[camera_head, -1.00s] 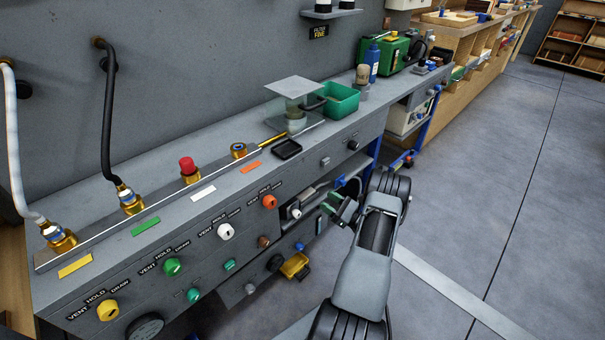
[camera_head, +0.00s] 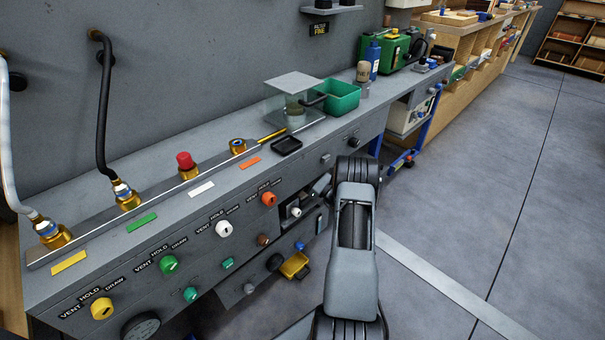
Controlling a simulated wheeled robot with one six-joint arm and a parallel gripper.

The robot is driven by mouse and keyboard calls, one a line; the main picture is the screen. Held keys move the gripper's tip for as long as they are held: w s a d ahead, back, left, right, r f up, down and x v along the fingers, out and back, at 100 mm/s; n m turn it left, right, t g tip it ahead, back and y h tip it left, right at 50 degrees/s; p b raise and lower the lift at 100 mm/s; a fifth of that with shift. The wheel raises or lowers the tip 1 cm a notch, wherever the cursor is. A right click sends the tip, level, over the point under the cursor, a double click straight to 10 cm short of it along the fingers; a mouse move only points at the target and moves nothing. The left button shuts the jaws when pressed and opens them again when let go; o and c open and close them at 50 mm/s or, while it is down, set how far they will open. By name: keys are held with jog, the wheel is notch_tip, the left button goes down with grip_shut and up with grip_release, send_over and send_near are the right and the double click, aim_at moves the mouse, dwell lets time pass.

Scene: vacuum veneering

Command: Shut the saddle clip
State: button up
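I cannot make out a saddle clip for certain. An open recess (camera_head: 287,197) in the grey console front holds a white knob (camera_head: 295,211) and small fittings too small to tell apart. My arm stands just right of this recess, and its upper link covers part of the console front.
The grey console (camera_head: 107,220) carries brass fittings, a red cap (camera_head: 185,161), a black tray (camera_head: 286,146) and a green bin (camera_head: 341,96). The floor (camera_head: 490,180) at right is clear.

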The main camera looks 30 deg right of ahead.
jog(key=shift+w+a+r, duration=0.1)
jog(key=shift+w+a, duration=0.05)
jog(key=shift+w, duration=0.15)
grip_shut()
dwell(0.4)
